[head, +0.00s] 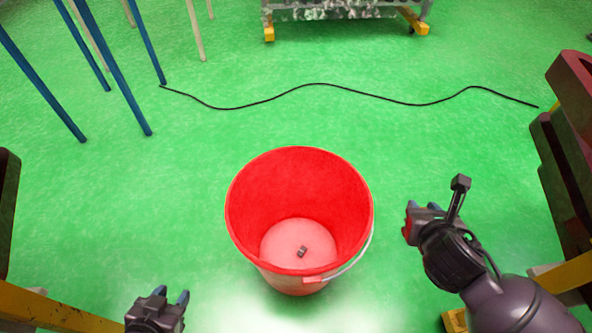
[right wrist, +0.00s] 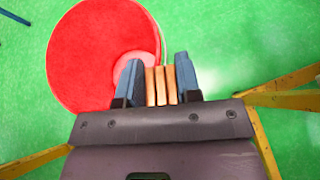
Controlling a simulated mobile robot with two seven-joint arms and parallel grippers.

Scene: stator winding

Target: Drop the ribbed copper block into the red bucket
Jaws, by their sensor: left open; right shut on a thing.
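The red bucket (head: 298,181) stands upright on the green floor, open at the top, with a small dark object (head: 302,251) on its bottom. My right gripper (head: 424,205) is just right of the bucket in the head view. In the right wrist view, my right gripper (right wrist: 160,80) is shut on the ribbed copper block (right wrist: 160,86), whose copper-coloured ribs show between the two blue fingers. The bucket (right wrist: 95,50) lies beyond the fingers, mostly to the left there. My left gripper (head: 170,297) is open and empty at the lower left.
A black cable (head: 318,84) lies across the floor behind the bucket. Blue legs (head: 112,65) stand at the upper left, and a rack with yellow feet (head: 345,10) is at the top. Dark red bins (head: 570,130) stand at the right. The floor around the bucket is clear.

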